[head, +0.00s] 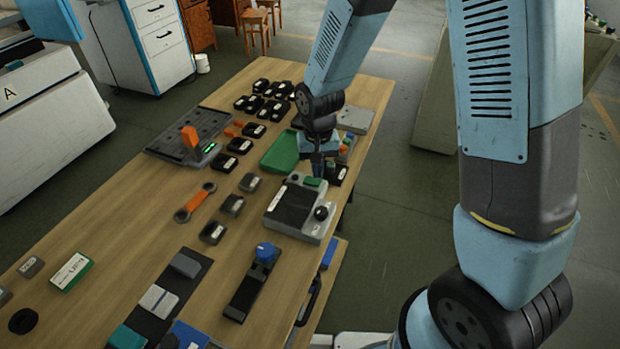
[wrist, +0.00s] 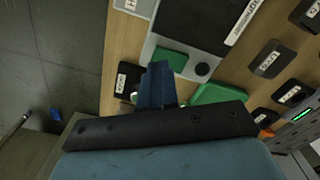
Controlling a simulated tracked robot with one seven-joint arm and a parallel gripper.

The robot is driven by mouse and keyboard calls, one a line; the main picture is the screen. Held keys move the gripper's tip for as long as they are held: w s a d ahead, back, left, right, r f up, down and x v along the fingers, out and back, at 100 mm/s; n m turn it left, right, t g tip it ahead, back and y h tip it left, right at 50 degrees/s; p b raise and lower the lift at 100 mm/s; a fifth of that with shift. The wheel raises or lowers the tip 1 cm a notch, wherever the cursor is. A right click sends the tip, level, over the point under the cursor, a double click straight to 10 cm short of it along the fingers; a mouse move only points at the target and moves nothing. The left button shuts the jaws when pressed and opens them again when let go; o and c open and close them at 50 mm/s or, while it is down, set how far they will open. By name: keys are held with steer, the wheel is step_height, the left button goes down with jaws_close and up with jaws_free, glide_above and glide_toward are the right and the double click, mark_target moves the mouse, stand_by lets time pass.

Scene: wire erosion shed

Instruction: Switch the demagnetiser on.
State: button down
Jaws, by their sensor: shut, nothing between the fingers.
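The demagnetiser is a grey box (head: 311,229) with a black top plate (wrist: 193,22), standing on the wooden bench. In the wrist view the green button (wrist: 177,61) is partly hidden by my fingers. My gripper (head: 318,171) is shut and empty, pointing down at the button's edge. Its blue fingers also show in the wrist view (wrist: 157,84). I cannot tell whether they touch the button.
A green tray (head: 281,152) lies just beyond the demagnetiser. A blue-knobbed device (head: 256,278) stands nearer. The bench's right edge is close to the demagnetiser.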

steer(key=shift+f, duration=0.9)
stand_by(0.7)
steer(key=shift+r, duration=3.5)
